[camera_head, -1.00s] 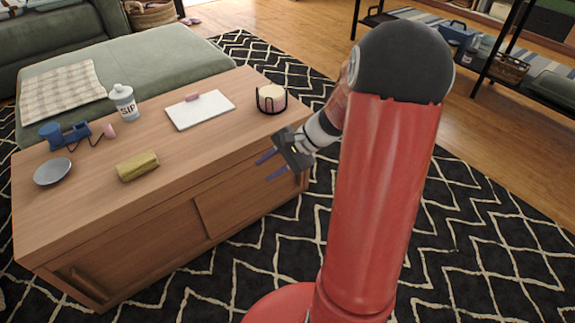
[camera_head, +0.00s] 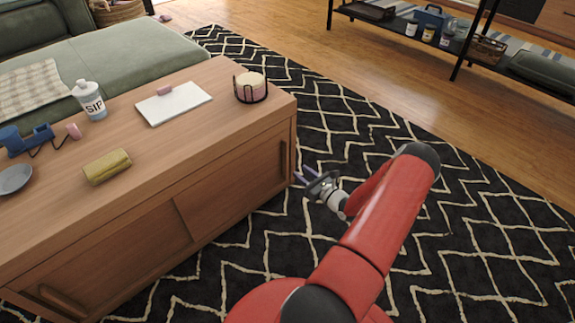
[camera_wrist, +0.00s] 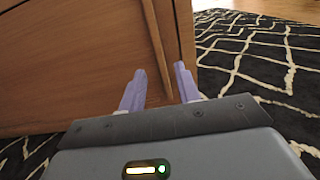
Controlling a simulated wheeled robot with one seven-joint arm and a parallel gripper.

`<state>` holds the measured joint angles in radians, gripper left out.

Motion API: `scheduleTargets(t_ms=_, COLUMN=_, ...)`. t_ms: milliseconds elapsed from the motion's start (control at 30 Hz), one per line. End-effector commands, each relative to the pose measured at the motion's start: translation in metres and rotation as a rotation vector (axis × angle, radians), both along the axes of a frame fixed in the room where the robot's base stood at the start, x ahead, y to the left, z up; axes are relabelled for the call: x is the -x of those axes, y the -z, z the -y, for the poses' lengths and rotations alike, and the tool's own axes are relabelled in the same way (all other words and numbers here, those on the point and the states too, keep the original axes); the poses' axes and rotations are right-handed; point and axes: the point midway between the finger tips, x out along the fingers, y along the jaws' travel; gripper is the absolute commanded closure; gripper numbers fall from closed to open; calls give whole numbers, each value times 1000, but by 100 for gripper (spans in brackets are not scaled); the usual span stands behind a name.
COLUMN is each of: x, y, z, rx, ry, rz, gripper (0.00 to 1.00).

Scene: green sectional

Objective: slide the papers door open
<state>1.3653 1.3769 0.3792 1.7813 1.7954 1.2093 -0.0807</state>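The wooden coffee table (camera_head: 150,160) has two sliding doors along its front. No label shows which one is the papers door. The right door (camera_head: 235,180) has an upright handle (camera_head: 283,158) near its right end; the left door (camera_head: 115,255) has one at its left end (camera_head: 62,300). My gripper (camera_head: 303,175) is beside the table's right front corner, pointing at the right door. In the wrist view its two purple fingers (camera_wrist: 160,72) are apart, with an upright handle strip (camera_wrist: 155,42) appearing between them. Contact cannot be told.
On the table top are a paper board (camera_head: 173,103), a candle in a black holder (camera_head: 250,88), a white bottle (camera_head: 90,100) and a yellow roll (camera_head: 108,167). A green sofa (camera_head: 130,50) stands behind. The patterned rug (camera_head: 480,220) to the right is clear.

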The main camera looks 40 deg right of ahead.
Motion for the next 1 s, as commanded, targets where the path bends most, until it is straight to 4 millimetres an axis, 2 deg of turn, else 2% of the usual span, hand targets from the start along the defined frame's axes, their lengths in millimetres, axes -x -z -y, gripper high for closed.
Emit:
scheduleTargets(t_ms=200, x=-36, y=1, z=-4, rx=2, ry=-5, rz=1, gripper=67)
scheduleTargets(t_ms=400, x=-61, y=0, z=-6, rx=2, ry=-5, rz=0, gripper=67)
scheduleTargets(t_ms=767, x=-69, y=-1, z=-7, rx=2, ry=-5, rz=-1, gripper=67)
scheduleTargets(t_ms=1000, x=-69, y=-1, z=-7, rx=2, ry=-5, rz=-1, gripper=96)
